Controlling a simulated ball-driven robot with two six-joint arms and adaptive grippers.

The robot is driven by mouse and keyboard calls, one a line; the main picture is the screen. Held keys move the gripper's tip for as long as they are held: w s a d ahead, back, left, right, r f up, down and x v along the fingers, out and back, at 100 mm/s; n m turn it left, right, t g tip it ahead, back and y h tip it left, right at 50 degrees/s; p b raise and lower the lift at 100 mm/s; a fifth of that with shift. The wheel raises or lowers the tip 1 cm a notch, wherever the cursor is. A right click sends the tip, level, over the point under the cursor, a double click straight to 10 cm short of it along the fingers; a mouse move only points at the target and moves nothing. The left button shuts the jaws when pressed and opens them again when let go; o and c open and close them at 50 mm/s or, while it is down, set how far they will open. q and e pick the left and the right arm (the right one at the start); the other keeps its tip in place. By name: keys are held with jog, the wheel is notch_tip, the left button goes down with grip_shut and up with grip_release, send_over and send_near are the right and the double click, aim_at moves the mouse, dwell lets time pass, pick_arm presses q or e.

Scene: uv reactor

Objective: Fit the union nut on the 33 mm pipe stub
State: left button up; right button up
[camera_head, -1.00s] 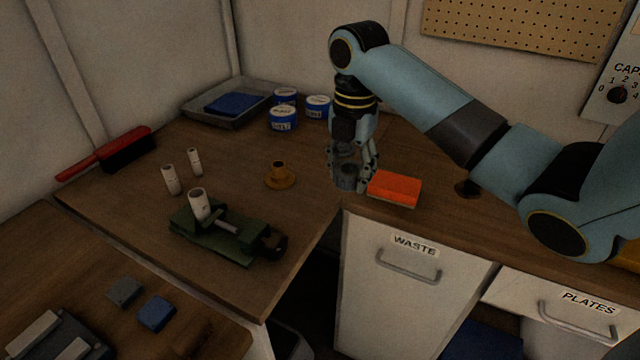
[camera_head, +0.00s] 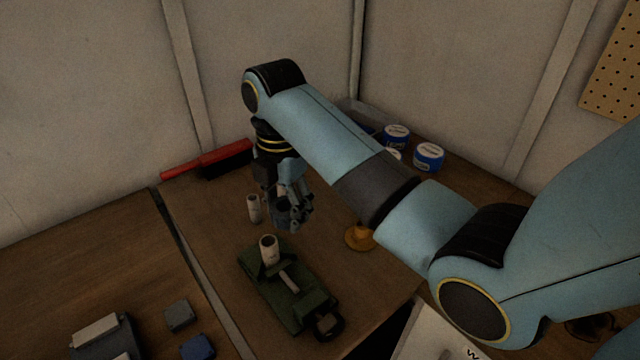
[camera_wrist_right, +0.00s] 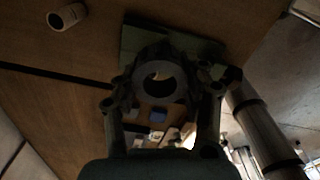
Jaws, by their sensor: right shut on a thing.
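My right gripper (camera_head: 290,222) is shut on the union nut (camera_head: 281,212), a dark grey ring. In the right wrist view the nut (camera_wrist_right: 141,84) sits between the fingers with its hole open. A white pipe stub (camera_head: 268,250) stands upright in the green vise (camera_head: 290,300). The gripper with the nut is above and behind this stub, apart from it. Another white pipe stub (camera_head: 254,209) stands on the bench left of the gripper and also shows in the right wrist view (camera_wrist_right: 66,16). The pipe sizes cannot be read. My left gripper is out of view.
An orange-brown flanged part (camera_head: 358,238) stands right of the vise, partly behind my arm. Blue-and-white tubs (camera_head: 428,157) stand at the back. A red-handled brush (camera_head: 208,160) lies at the back left. Grey (camera_head: 179,316) and blue (camera_head: 197,347) blocks lie on the front-left bench.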

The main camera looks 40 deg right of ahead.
aim_at(268, 241)
jog(key=a, duration=0.1)
jog(key=a+r, duration=0.1)
jog(key=w+a, duration=0.1)
jog(key=shift+r+p, duration=0.15)
jog(key=shift+p, duration=0.15)
jog(key=shift+a+r, duration=0.25)
jog(key=shift+a, duration=0.25)
jog(key=shift+d+f, duration=0.1)
jog(key=shift+f, duration=2.25)
jog(key=shift+f, duration=0.1)
jog(key=shift+f+b, duration=0.9)
jog(key=shift+f, duration=1.95)
jog(key=shift+f, duration=0.25)
jog(key=o, duration=1.1)
